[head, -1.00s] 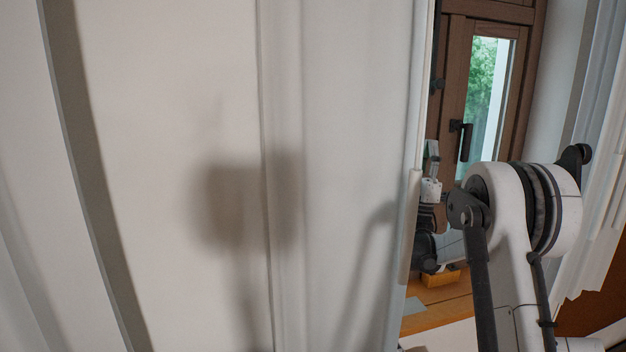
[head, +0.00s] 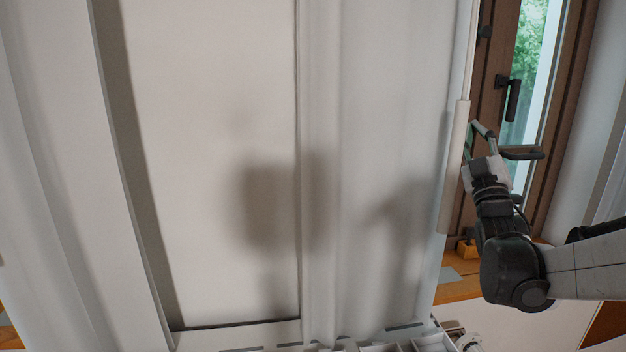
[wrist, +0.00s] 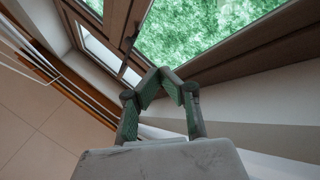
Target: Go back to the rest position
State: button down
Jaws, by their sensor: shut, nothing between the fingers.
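My gripper (head: 484,132) is at the right of the head view, in front of the brown window frame. Its green-grey fingers point upward. It also shows in the wrist view (wrist: 160,74), where its two fingers bend inward and their tips come together. It is shut and holds nothing. My arm reaches in from the right edge of the head view. The window pane and frame lie beyond the fingers in the wrist view.
A large white panel (head: 220,120) fills the left and middle of the head view, its right edge close to my gripper. A black window handle (head: 513,98) is on the brown frame. White slotted parts (head: 405,342) show at the bottom.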

jog(key=s+a+f+m+g+h+b, duration=0.1)
jog(key=s+a+f+m+g+b, duration=0.2)
jog(key=s+f, duration=0.55)
jog(key=s+a+f+m+g+b, duration=0.15)
jog(key=s+f+g, duration=0.35)
jog(key=f, duration=0.6)
jog(key=s+a+m+g+y+p, duration=0.1)
jog(key=s+a+g+p, duration=0.4)
jog(key=s+p, duration=0.3)
jog(key=s+a+m+g+y+p, duration=0.1)
jog(key=s+a+g+y+p, duration=0.1)
jog(key=s+a+g+p, duration=0.3)
jog(key=s+r+p, duration=0.1)
jog(key=s+p, duration=0.1)
jog(key=s, duration=0.2)
jog(key=shift+s+y+p, duration=0.15)
jog(key=shift+y+p, duration=0.15)
jog(key=shift+p, duration=0.1)
jog(key=shift+a, duration=0.1)
